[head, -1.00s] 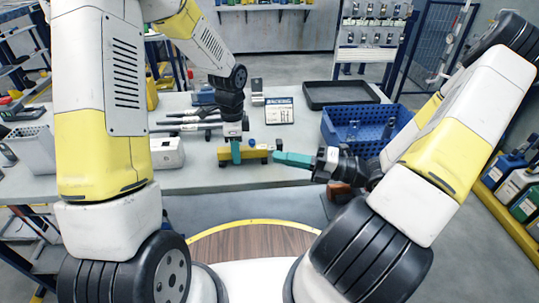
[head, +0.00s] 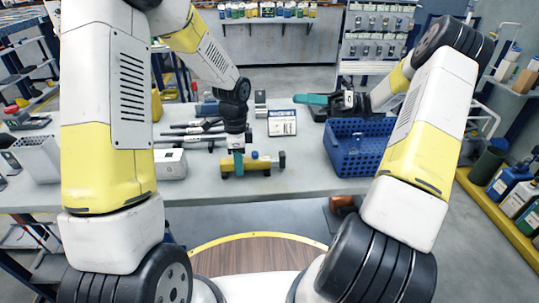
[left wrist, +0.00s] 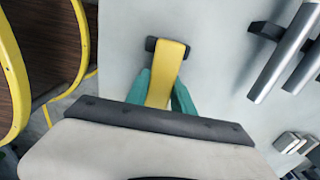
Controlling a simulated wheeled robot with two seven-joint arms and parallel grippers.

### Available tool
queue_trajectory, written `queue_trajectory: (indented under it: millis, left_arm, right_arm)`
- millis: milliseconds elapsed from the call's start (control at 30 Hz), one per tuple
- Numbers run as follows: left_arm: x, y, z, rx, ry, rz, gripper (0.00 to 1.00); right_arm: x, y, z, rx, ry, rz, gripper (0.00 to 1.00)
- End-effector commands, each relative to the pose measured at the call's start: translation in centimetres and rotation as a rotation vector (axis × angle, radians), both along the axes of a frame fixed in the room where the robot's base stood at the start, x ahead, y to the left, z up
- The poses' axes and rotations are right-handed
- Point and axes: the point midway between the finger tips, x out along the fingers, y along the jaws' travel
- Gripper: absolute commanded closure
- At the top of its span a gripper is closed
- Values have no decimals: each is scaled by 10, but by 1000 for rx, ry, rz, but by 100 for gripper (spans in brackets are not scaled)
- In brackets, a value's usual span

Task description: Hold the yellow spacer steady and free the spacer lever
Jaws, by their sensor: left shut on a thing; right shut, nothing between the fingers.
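The yellow spacer (head: 262,163) lies on the grey table near its front edge, with dark ends and a small blue part on top. My left gripper (head: 239,164) comes down from above and is shut on it, left of its middle. In the left wrist view the yellow spacer (left wrist: 170,62) shows between the teal fingers of my left gripper (left wrist: 165,92), a dark end sticking out beyond. My right gripper (head: 302,99) is shut and empty, raised behind and to the right of the spacer, clear of it. I cannot make out the lever's position.
A blue crate (head: 350,164) stands right of the spacer. A white box (head: 170,165) is to the left, with dark-handled tools (head: 196,131) behind it. A small framed card (head: 282,122) stands behind the spacer. A dark tray is mostly hidden behind my right gripper.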

Motion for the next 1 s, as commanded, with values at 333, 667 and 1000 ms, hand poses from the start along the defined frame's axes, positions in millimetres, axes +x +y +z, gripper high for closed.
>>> queue_trajectory:
  millis: [333, 667, 1000]
  left_arm:
    - [0, 0, 0, 0, 0, 0, 100]
    - [0, 0, 0, 0, 0, 0, 100]
    - [0, 0, 0, 0, 0, 0, 100]
  right_arm:
    - [9, -59, -66, -518, 161, 263, 100]
    - [1, -51, -79, -599, 197, 290, 100]
    - [-30, 12, -100, -596, 196, 289, 100]
